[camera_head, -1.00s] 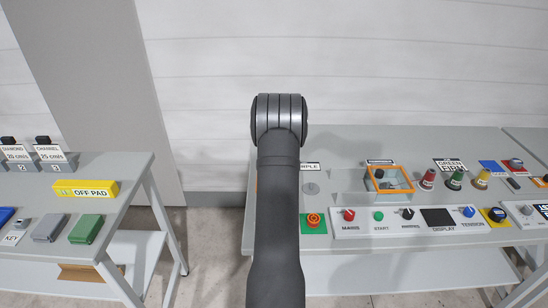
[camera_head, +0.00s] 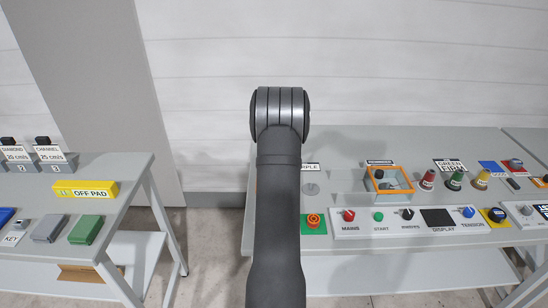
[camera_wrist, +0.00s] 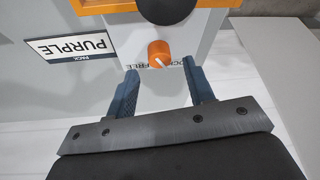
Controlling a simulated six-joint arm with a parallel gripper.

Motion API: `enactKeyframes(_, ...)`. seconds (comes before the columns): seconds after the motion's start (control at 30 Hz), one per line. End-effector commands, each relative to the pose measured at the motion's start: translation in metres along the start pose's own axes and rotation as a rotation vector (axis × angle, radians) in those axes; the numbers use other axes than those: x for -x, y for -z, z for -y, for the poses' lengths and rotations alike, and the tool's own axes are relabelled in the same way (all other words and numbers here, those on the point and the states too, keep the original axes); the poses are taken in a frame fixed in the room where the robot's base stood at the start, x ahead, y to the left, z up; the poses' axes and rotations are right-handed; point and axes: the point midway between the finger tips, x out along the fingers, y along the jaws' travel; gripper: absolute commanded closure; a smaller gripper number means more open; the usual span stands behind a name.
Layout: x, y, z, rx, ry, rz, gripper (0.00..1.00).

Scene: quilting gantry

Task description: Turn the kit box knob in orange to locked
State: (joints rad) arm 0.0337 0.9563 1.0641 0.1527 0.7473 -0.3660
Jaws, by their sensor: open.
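The orange knob (camera_wrist: 160,52) shows in the wrist view on the pale front of the kit box (camera_wrist: 193,42), with a white pointer line across its face. Lettering beside it is partly hidden, so I cannot read the setting for certain. My gripper (camera_wrist: 162,72) is open, its two blue fingers apart on either side below the knob in the picture. The fingers do not appear to touch it. In the head view my arm hides the knob and gripper; only a sliver of orange shows beside the arm.
A PURPLE pack sign (camera_wrist: 72,46) stands beside the box. A dark round part (camera_wrist: 165,9) sits above the knob in the picture. In the head view, an orange-rimmed clear box (camera_head: 370,182), a control panel (camera_head: 345,231) and a red button (camera_head: 313,220) lie right of my arm.

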Motion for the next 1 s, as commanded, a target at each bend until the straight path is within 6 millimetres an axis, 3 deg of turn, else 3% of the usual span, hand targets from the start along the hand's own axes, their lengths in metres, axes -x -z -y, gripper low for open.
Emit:
enactKeyframes(0.3,0.075,0.001,0.0,0.0,-0.001,-0.004,0.52)
enactKeyframes(0.53,0.121,0.001,0.0,0.0,-0.001,-0.003,0.52)
enactKeyframes(0.7,0.14,0.001,0.0,0.0,0.0,-0.001,0.52)
enactKeyframes(1.0,0.144,0.0,0.0,0.0,0.0,0.0,0.52)
